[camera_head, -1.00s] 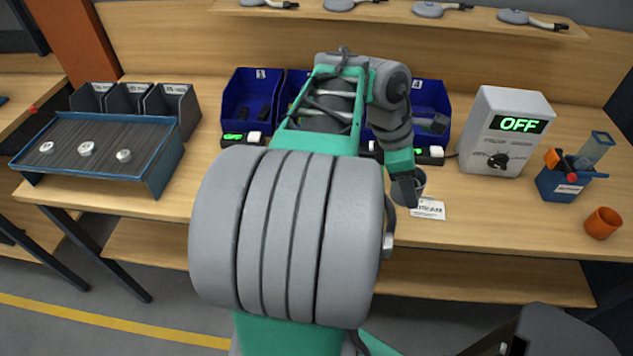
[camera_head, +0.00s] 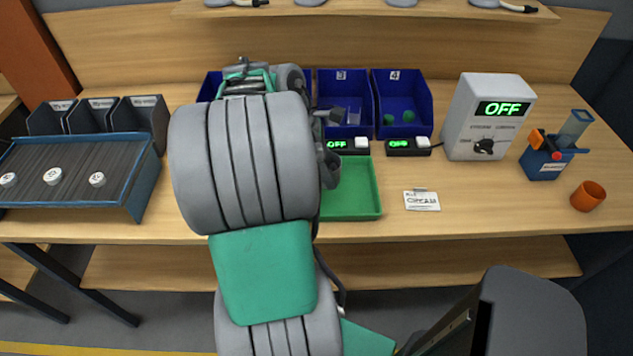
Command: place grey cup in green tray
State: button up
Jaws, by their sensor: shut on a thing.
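The green tray (camera_head: 366,212) lies on the bench in front of the blue bins, with its left part hidden behind my arm. My gripper (camera_head: 326,154) is over the back left part of the tray, partly covered by my arm. It is shut on the grey cup (camera_head: 332,172), a small dark grey shape just beside the arm. I cannot tell whether the cup touches the tray floor.
Blue bins (camera_head: 403,100) with small OFF displays stand behind the tray. A white card (camera_head: 421,200) lies to its right. Farther right are a grey OFF box (camera_head: 486,120), a blue tool holder (camera_head: 545,160) and an orange cup (camera_head: 588,196). A slat conveyor (camera_head: 75,170) is at left.

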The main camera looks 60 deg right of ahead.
jog(key=w+f, duration=0.1)
jog(key=f, duration=0.1)
jog(key=w+f, duration=0.1)
jog(key=f, duration=0.1)
jog(key=w+f, duration=0.1)
jog(key=f, duration=0.1)
jog(key=shift+d, duration=0.15)
jog(key=shift+f, duration=0.25)
jog(key=shift+f, duration=0.1)
jog(key=o, duration=1.3)
jog(key=shift+o, duration=0.2)
